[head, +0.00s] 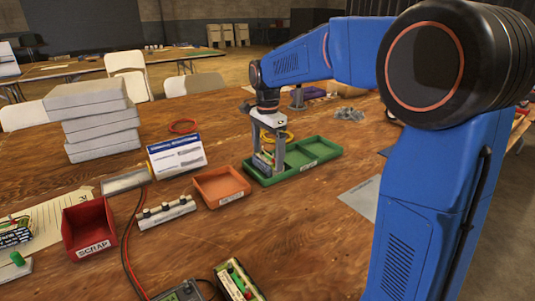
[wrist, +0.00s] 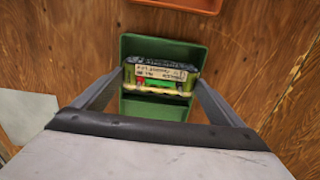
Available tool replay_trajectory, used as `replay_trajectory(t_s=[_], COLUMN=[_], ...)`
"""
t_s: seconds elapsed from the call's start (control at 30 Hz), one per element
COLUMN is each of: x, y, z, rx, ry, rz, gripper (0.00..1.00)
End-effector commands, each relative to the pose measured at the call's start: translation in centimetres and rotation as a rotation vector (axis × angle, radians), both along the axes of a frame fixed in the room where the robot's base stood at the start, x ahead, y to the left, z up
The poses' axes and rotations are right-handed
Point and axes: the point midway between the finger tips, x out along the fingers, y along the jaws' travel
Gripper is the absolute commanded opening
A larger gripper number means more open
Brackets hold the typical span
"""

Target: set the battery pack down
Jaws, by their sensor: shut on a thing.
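My gripper (head: 267,156) is shut on the battery pack (head: 263,161), at the left end of the green tray (head: 308,165) in the head view. In the wrist view, the battery pack (wrist: 160,78) lies crosswise between the fingers of my gripper (wrist: 160,82), with a pale printed label and red and green parts showing. The green tray (wrist: 160,45) shows beyond and in front of the pack. The gripper fingers partly hide the pack in the head view. I cannot tell whether the pack touches the tray floor.
An orange tray (head: 221,186) stands just left of the green tray. A red SCRAP bin (head: 89,228), a white-and-blue box (head: 176,155) and a stack of grey boxes (head: 99,118) stand farther left. A grey sheet (head: 361,198) lies to the right. Bare wood shows at front centre.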

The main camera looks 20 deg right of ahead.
Motion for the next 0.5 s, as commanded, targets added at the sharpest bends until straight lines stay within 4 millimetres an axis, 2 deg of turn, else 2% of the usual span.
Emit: replay_trajectory(t_s=[0.2,0.23,0.27,0.5], x=[0.02,0.01,0.01,0.01], y=[0.01,0.00,0.00,0.00], z=[-0.15,-0.24,-0.21,-0.15], rx=[0.000,0.000,0.000,0.000], ry=[-0.001,0.000,-0.001,0.000], rz=[0.000,0.000,0.000,0.000], gripper=[0.47,0.94,1.00,1.00])
